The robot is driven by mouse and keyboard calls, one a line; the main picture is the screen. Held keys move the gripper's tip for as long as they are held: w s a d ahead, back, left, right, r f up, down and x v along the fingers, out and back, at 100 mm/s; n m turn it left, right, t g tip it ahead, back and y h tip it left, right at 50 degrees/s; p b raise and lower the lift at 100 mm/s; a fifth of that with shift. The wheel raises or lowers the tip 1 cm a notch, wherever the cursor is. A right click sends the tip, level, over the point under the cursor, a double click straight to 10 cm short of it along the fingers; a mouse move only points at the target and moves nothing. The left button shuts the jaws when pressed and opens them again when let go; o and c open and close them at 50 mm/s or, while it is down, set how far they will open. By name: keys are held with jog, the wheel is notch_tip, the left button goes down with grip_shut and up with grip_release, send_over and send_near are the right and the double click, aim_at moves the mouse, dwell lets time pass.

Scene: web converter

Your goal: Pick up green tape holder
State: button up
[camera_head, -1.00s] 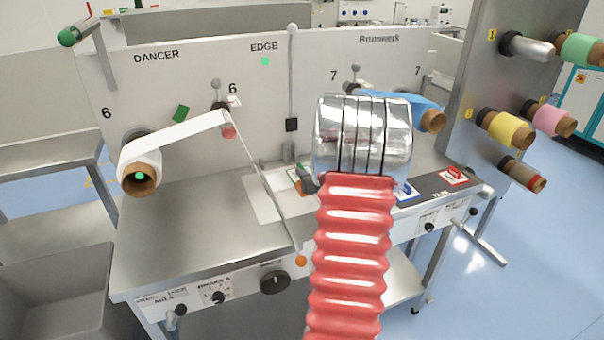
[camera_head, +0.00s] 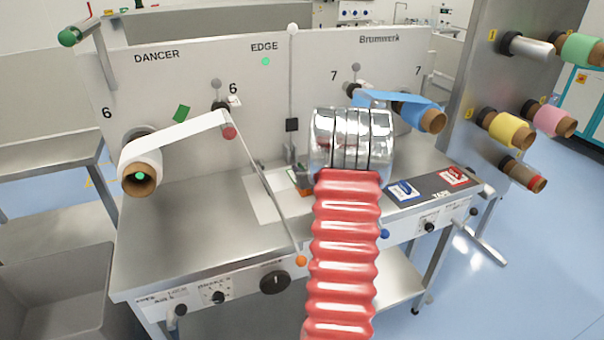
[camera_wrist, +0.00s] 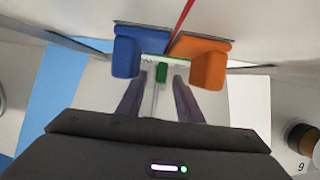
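In the wrist view a small green piece (camera_wrist: 162,73), which looks like the green tape holder, sits near a pale strip. My gripper (camera_wrist: 165,62) appears open, with a blue block on the left and an orange block on the right, seemingly its fingertips. The green piece shows between them, with gaps on both sides and no visible contact. In the head view my red ribbed arm and silver wrist hide most of this spot. A bit of green and orange shows just left of the wrist.
A dark tape tray (camera_head: 430,188) with a blue holder (camera_head: 403,191) and a red holder (camera_head: 452,178) lies to the right. A slanted rod (camera_head: 265,195) crosses the table left of my arm. The steel table (camera_head: 185,225) is clear at left.

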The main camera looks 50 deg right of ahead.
jog(key=shift+x, duration=1.1)
jog(key=shift+c, duration=0.5)
grip_shut()
